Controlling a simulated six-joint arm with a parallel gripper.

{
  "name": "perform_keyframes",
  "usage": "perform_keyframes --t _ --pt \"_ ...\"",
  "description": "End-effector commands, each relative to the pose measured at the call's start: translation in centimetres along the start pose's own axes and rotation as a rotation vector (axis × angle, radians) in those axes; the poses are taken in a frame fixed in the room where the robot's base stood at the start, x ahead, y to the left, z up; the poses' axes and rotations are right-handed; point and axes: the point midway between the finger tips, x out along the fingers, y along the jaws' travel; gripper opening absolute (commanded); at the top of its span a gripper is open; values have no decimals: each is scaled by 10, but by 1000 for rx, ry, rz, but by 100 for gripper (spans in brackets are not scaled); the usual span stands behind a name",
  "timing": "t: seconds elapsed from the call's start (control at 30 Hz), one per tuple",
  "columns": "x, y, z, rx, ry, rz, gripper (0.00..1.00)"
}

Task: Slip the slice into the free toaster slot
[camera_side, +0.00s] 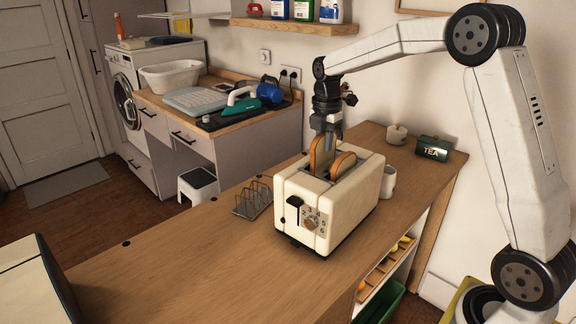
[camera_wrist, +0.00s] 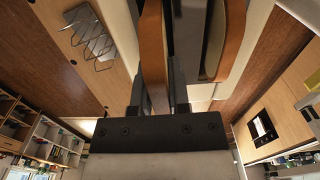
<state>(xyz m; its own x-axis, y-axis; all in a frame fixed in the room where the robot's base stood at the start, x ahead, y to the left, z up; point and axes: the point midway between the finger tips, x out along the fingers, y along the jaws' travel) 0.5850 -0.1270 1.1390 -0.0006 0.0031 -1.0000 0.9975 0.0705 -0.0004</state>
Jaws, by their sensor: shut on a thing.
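The cream toaster (camera_side: 318,212) stands on the wooden counter, with its lever and dial facing the camera. My gripper (camera_side: 328,142) points down over the toaster and is shut on a brown-crusted bread slice (camera_side: 318,158). The held slice is upright at the left slot; its lower edge is hidden, so I cannot tell how deep it sits. A second slice (camera_side: 343,164) stands in the right slot, its top sticking out. In the wrist view the held slice (camera_wrist: 154,50) is between my fingers, and the second slice (camera_wrist: 230,40) is to its right, apart from them.
An empty wire toast rack (camera_side: 253,198) stands left of the toaster. A white mug (camera_side: 389,182) is close behind its right side.

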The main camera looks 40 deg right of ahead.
Motion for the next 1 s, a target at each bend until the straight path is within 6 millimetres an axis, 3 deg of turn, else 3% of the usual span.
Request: perform_keyframes --t 0.3,0.33,0.4,0.47,1.0 --pt "1 0 0 0 0 0 0" --pt "1 0 0 0 0 0 24" --pt "1 0 0 0 0 0 47" --pt "1 0 0 0 0 0 62" --pt "1 0 0 0 0 0 62"
